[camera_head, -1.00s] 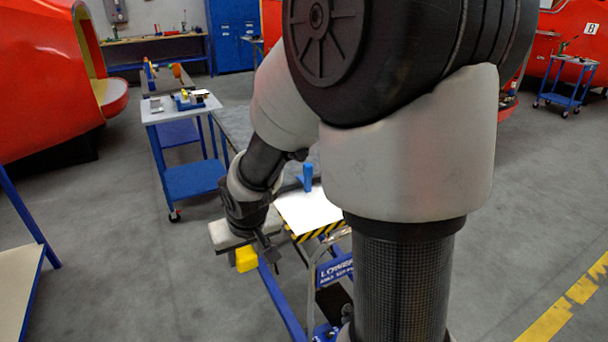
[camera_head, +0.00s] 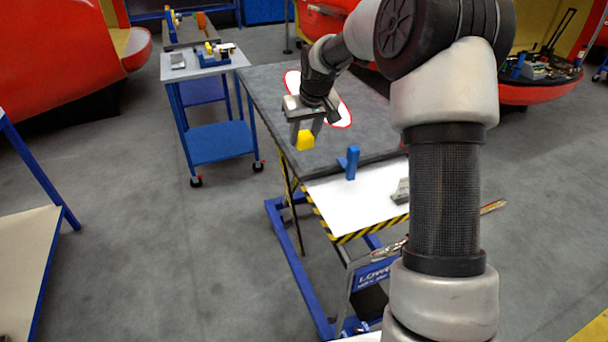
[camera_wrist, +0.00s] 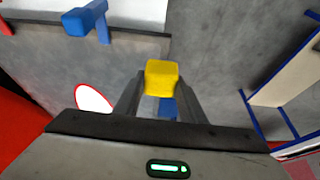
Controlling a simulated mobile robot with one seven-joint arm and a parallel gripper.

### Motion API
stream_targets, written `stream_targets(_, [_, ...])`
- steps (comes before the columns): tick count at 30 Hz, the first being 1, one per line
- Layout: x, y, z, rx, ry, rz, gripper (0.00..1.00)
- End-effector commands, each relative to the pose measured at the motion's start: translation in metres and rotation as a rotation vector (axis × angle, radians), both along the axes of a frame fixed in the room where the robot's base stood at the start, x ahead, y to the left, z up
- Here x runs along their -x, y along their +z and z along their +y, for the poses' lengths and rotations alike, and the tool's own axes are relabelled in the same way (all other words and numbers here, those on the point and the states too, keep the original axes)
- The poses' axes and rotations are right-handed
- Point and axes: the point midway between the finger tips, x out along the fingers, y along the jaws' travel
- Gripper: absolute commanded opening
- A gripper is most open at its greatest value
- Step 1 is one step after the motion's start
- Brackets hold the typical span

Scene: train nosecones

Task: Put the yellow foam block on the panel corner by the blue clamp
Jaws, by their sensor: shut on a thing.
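My gripper (camera_head: 305,125) is shut on the yellow foam block (camera_head: 306,140) and holds it in the air over the left edge of the grey table. The block also shows between the fingertips in the wrist view (camera_wrist: 162,78). The white panel (camera_head: 345,207) lies at the near end of the table, with a black and yellow striped edge. A blue clamp (camera_head: 351,162) stands upright at the panel's far edge, below and to the right of the block in the head view. It also shows at upper left in the wrist view (camera_wrist: 85,19).
A red-rimmed white oval (camera_head: 338,112) lies on the grey table (camera_head: 270,85), partly behind my gripper. A small grey piece (camera_head: 401,191) sits on the panel's right. A blue trolley (camera_head: 220,142) with small items stands left; floor lies clear between.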

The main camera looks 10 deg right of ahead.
Motion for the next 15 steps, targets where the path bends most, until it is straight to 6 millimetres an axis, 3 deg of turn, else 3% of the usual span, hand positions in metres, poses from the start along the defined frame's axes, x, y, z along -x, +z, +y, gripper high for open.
stream_targets(5, [-0.02,-0.006,-0.001,0.001,0.022,0.002,0.15])
stream_targets(15, [-0.022,-0.059,-0.001,0.003,0.024,0.002,0.15])
